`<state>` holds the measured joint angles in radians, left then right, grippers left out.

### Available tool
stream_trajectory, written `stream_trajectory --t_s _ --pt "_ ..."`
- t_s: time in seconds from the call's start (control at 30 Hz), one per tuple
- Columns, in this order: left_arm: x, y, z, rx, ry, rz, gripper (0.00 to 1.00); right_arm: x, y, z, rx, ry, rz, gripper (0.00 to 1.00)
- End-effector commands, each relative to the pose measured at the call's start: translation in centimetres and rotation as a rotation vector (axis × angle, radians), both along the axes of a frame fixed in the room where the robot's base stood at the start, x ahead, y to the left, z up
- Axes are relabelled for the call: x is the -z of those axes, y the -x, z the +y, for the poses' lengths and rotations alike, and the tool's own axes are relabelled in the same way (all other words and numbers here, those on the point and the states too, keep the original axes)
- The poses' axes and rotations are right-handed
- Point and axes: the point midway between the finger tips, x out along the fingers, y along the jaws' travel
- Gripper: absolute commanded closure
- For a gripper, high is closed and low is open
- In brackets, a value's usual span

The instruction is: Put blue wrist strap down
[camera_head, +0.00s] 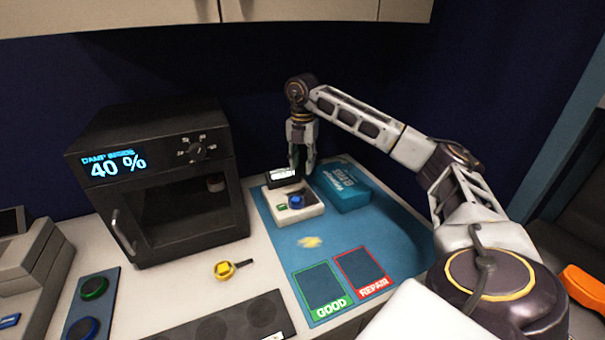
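A small round blue item (296,201), which may be the blue wrist strap, sits on the white tester (293,212) on the blue mat (397,240). It is too small to be sure what it is. A small green spot or button (282,207) shows to its left. My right gripper (302,170) points down just above the back of the tester, by its display (283,175). Its fingers look apart, with nothing visible between them, and the blue item is below the fingertips. My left gripper is not in view.
A blue lettered box (345,186) stands right of the tester. The mat has a green GOOD area (320,284) and a red REPAIR area (360,269). A black oven-like cabinet (165,180) reads 40 %. A yellow item (224,269) lies on the white bench. Green (93,288) and blue (83,328) discs are left.

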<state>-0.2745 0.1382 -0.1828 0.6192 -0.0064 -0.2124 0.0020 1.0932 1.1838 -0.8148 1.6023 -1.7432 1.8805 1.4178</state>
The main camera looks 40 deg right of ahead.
Motion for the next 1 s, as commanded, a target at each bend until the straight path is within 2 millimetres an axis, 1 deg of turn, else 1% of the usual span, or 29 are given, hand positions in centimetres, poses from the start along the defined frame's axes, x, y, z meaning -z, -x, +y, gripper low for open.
stream_trajectory --t_s 0.03,0.1,0.3,0.63,1.0 --pt "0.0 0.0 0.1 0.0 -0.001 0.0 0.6 -0.7 -0.1 0.1 -0.001 -0.001 -0.002 0.65" --pt "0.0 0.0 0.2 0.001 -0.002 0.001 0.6 -1.4 -0.1 0.1 -0.001 0.0 -0.001 0.65" --pt "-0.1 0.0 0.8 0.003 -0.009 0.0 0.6 -2.4 0.0 0.0 -0.001 0.0 0.0 0.65" --pt "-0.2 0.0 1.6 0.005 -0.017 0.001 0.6 -2.5 0.0 0.0 0.0 0.0 0.0 0.65" --pt "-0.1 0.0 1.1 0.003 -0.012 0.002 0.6 -2.5 0.0 0.0 0.0 0.0 0.001 0.65"
